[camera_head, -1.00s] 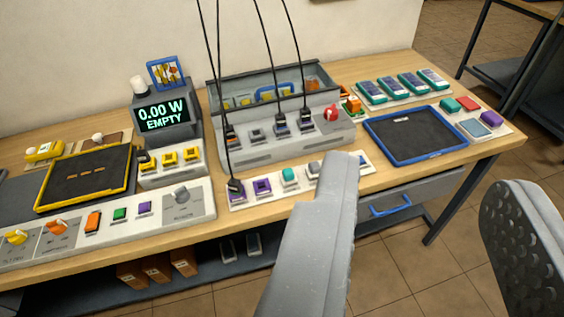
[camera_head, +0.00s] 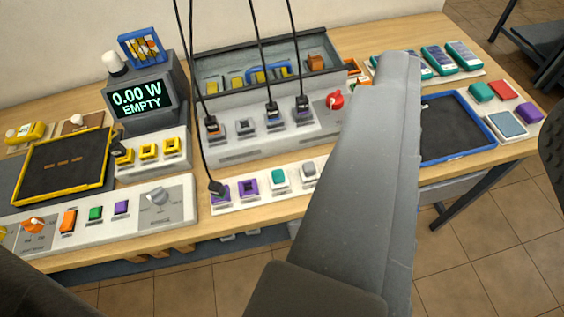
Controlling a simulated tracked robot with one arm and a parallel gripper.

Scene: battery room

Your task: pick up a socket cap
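The front socket strip (camera_head: 262,198) holds a purple open socket (camera_head: 249,188), a teal block (camera_head: 279,178) that looks like a socket cap, and a grey block (camera_head: 309,172) that looks like another. A black plug (camera_head: 217,187) sits at the strip's left end. My gripper (camera_head: 477,105) is open. One long grey finger crosses the picture just right of the grey block and hides the strip's right end. The other finger shows only at the right edge.
A grey console (camera_head: 262,137) with hanging cables and a red knob (camera_head: 335,99) stands behind the strip. A meter (camera_head: 142,98) reads 0.00 W EMPTY. A blue-rimmed tray (camera_head: 457,158) lies to the right, beside coloured blocks including a red one (camera_head: 500,89).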

